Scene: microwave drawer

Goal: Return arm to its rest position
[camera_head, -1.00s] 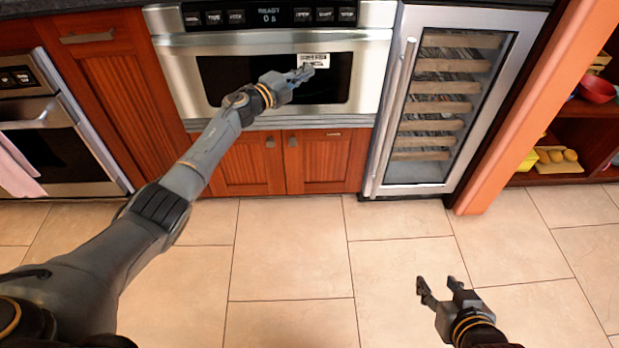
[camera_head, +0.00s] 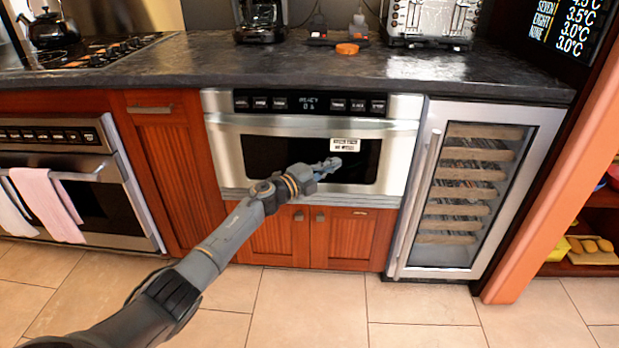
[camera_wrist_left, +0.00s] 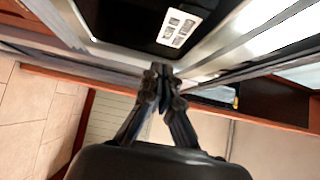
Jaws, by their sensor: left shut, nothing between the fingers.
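My left arm reaches in from the lower left of the head view, stretched toward the microwave drawer (camera_head: 225,150). My left gripper (camera_head: 333,163) is shut and empty in front of the drawer's dark window, just below the white label (camera_head: 346,145). In the left wrist view its fingertips (camera_wrist_left: 161,70) are together, with the drawer's window and label (camera_wrist_left: 179,28) above them. The drawer front looks closed, and its display lights up above the handle. I cannot tell whether the fingers touch the drawer. My right gripper is outside the head view.
A dark counter (camera_head: 300,70) runs above the drawer, with a coffee maker (camera_head: 260,20) and a toaster (camera_head: 431,22) on it. A wine cooler (camera_head: 470,190) stands to the right and an oven (camera_head: 85,185) to the left. The tiled floor in front is clear.

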